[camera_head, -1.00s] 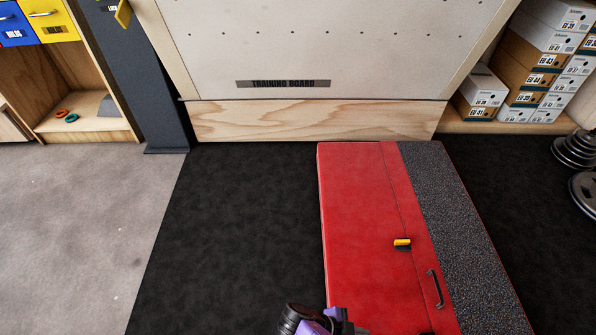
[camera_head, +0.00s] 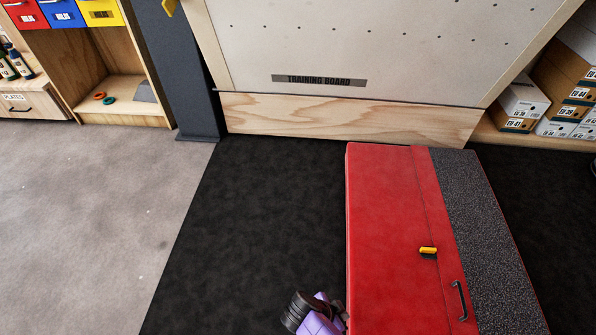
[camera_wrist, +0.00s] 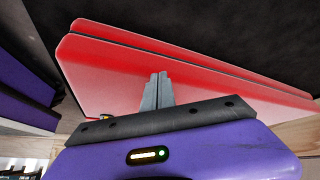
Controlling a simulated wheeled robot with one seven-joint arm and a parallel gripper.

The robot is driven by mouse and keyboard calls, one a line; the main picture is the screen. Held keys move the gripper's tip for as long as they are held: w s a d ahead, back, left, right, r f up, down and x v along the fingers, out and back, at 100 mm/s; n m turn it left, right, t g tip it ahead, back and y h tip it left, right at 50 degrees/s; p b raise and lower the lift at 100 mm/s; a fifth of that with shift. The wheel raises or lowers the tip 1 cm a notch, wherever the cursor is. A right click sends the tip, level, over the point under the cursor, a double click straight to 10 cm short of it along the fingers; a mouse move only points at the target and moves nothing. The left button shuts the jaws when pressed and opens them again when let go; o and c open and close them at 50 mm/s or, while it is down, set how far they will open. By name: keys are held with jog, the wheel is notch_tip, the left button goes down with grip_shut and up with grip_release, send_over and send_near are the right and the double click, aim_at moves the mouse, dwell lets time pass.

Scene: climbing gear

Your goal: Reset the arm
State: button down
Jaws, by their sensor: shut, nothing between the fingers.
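My gripper (camera_wrist: 157,90) shows in the wrist view with its two grey fingers together and nothing between them. The red crash pad (camera_wrist: 190,70) lies beyond the fingers in that view; I cannot tell the distance between them. In the head view, part of my purple and black arm (camera_head: 318,316) shows at the bottom edge, just left of the red crash pad (camera_head: 385,230). The fingers are not visible in the head view.
A small yellow-and-black piece (camera_head: 428,251) lies on the pad. The training board (camera_head: 340,45) stands behind. Shoe boxes (camera_head: 522,100) are at the right, a shelf with coloured bins (camera_head: 60,14) at the left. The black mat (camera_head: 265,220) left of the pad is clear.

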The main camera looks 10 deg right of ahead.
jog(key=w+a+r+n+t+y, duration=0.1)
jog(key=w+a+n+t+y, duration=0.25)
jog(key=a+n+y, duration=0.35)
jog(key=s+a+r+n+t+y, duration=0.1)
jog(key=s+a+r+n+t, duration=0.3)
jog(key=r, duration=0.4)
jog(key=s+d+r+n+t, duration=0.1)
jog(key=s+d+r+t, duration=0.25)
jog(key=r, duration=0.55)
jog(key=s+d+r+n+t, duration=0.1)
jog(key=s+d+r+t, duration=0.2)
jog(key=r, duration=0.6)
jog(key=s+d+r+n+t, duration=0.1)
jog(key=s+d+r+n, duration=0.15)
jog(key=s+r, duration=0.45)
jog(key=s+d+r+m+g+h, duration=0.1)
jog(key=s+d+r+h, duration=0.1)
jog(key=s+d+r, duration=0.4)
notch_tip(320, 180, up, 34)
jog(key=a+p, duration=0.1)
jog(key=p, duration=3.2)
jog(key=shift+s+r, duration=0.25)
jog(key=shift+s, duration=0.15)
